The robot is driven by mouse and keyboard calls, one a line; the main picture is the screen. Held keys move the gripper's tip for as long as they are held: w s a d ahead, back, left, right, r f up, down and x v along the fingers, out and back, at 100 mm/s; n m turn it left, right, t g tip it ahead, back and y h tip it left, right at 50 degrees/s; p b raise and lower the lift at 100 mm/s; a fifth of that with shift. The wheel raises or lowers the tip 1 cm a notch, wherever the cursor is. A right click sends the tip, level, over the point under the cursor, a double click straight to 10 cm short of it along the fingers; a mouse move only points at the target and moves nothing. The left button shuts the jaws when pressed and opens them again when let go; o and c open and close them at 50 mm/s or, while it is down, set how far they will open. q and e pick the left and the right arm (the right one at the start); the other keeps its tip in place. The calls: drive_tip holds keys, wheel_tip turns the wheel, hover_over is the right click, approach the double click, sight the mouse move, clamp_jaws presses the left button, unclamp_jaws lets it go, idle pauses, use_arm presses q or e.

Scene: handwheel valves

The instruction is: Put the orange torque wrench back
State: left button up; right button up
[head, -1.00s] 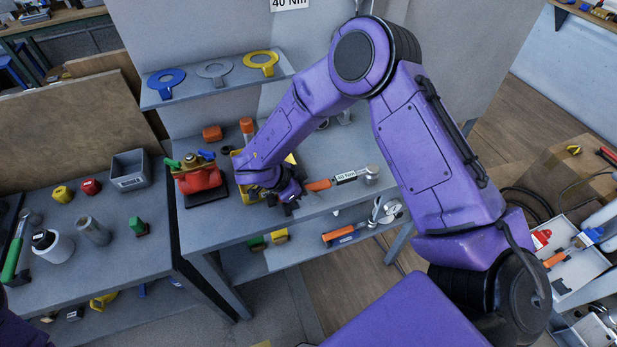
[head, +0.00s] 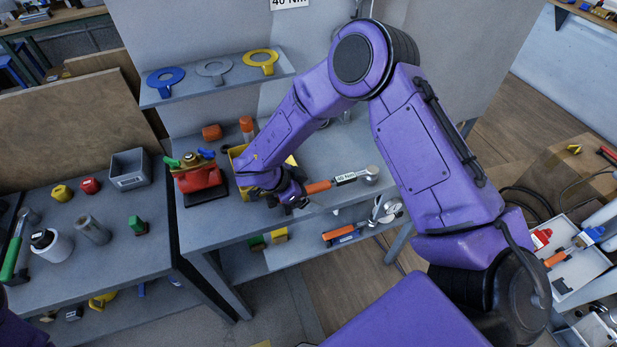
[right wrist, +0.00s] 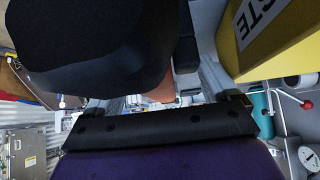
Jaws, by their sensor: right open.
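The orange torque wrench (head: 318,187) lies on the bench top, with an orange handle, a "40 Nm" label and a round grey head at its right end. My right gripper (head: 294,203) is low over the bench at the handle's left end; its jaws are open. In the right wrist view a bit of orange (right wrist: 163,88) shows between the two fingers (right wrist: 172,103), partly hidden by a large dark shape. I cannot tell if the fingers touch the handle. My left gripper is not in view.
A yellow bin (head: 240,165), lettered in the right wrist view (right wrist: 275,45), stands close to my right gripper. A red valve (head: 200,178) stands left of it. An orange-and-blue tool (head: 342,237) lies on the lower shelf. Ring plates (head: 262,62) lie on the upper shelf.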

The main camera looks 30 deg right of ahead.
drive_tip(key=shift+r, duration=0.1)
idle(0.4)
drive_tip(key=shift+p+v, duration=2.15)
drive_tip(key=shift+v, duration=0.75)
drive_tip(key=shift+a, duration=0.1)
drive_tip(key=shift+w+a+r+b, duration=0.15)
drive_tip(key=shift+a+r+b, duration=0.1)
drive_tip(key=shift+a+b, duration=0.05)
drive_tip(key=b+v, duration=0.2)
drive_tip(key=v, duration=0.7)
drive_tip(key=shift+a+r, duration=0.15)
drive_tip(key=shift+r, duration=0.25)
